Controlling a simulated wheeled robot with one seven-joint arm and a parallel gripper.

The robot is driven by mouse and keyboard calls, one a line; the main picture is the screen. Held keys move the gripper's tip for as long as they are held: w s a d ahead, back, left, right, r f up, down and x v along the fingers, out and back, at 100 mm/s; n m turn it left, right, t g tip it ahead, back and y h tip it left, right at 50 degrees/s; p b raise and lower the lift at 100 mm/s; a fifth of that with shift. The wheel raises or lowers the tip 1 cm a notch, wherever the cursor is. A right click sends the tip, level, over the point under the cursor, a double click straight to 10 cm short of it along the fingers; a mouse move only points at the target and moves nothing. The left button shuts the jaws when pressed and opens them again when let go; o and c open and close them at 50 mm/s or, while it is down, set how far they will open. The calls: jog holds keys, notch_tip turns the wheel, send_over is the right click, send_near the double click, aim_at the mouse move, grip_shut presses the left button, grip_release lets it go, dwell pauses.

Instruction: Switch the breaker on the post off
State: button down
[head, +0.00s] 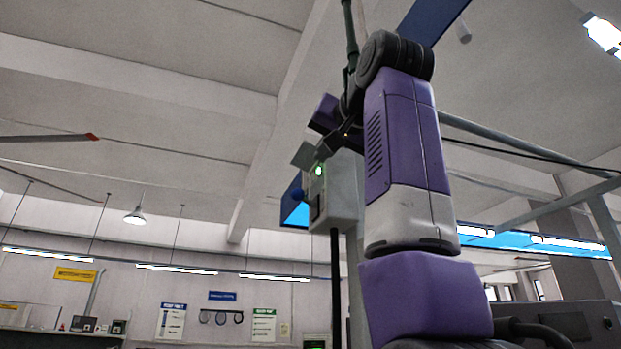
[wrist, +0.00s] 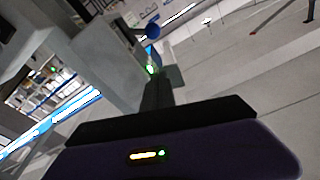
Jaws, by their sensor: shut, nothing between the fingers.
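The breaker is a light grey box (head: 342,190) high on a post (head: 356,290) in the head view. In the wrist view the shut fingers (wrist: 156,92) point at the box (wrist: 103,62), near the green lamp (wrist: 151,69). The fingers hide part of the box front.
A dark vertical pipe (head: 336,285) runs below the box. A grey sloping beam (head: 520,150) and a black cable pass behind my arm at right. Lamps hang from the ceiling, and posters (head: 171,320) are on the far wall. The space left of the box is open.

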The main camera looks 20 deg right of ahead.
jog(key=r+p, duration=0.2)
jog(key=p, duration=0.3)
send_over(302, 197)
jog(key=d, duration=0.2)
jog(key=shift+s+a+f, duration=0.15)
jog(key=shift+a+f, duration=0.15)
jog(key=shift+f, duration=0.45)
jog(key=shift+s+a+f, duration=0.15)
jog(key=shift+a+f, duration=0.1)
jog(key=shift+f, duration=0.45)
jog(key=shift+s+a+f, duration=0.15)
jog(key=shift+a+f, duration=0.15)
jog(key=shift+f, duration=0.45)
jog(key=shift+s, duration=0.1)
